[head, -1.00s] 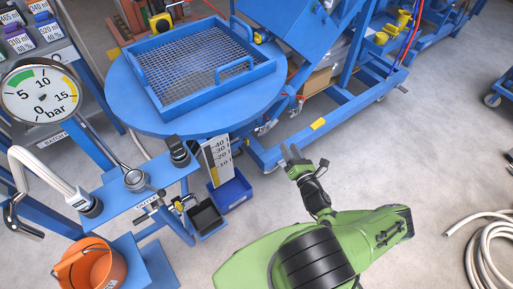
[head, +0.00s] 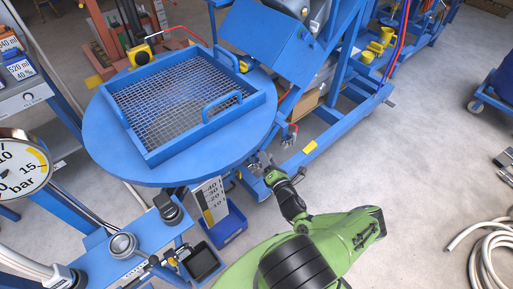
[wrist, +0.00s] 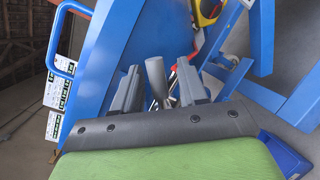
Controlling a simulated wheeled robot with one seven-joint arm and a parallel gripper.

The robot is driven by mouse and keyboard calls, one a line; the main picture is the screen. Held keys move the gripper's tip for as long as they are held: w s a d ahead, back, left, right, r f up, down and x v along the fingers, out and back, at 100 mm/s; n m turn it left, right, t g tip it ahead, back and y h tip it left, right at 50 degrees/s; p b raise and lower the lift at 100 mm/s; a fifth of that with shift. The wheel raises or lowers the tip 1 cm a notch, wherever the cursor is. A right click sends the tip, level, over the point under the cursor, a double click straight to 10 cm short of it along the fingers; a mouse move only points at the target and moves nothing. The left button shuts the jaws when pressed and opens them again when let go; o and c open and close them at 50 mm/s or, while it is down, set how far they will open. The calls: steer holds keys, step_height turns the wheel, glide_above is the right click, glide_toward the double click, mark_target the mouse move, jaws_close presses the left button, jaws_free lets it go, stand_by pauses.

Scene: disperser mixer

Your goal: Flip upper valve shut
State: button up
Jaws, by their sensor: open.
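My gripper (head: 265,162) is open, just right of the round blue table's edge. In the wrist view its two grey fingers (wrist: 160,90) stand apart. A grey rounded handle or stub (wrist: 155,78) shows between them, with shiny metal and a red part beside it; I cannot tell whether the fingers touch it. In the head view a small metal valve fitting with a red part (head: 288,136) sits by the blue frame, above and right of my gripper. Another small fitting is partly hidden by the fingertips. Which is the upper valve, and its lever position, is unclear.
The round blue table (head: 110,155) carries a blue mesh tray (head: 155,155). The blue machine frame (head: 325,140) stands close behind my gripper. A blue bin (head: 228,225) is below left. A coiled hose (head: 490,245) lies right; the floor between is clear.

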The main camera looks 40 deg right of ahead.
steer(key=shift+w+d, duration=0.1)
steer(key=shift+w, duration=0.2)
steer(key=shift+s+r, duration=0.15)
steer(key=shift+s, duration=0.1)
steer(key=shift+w, duration=0.1)
jaws_close()
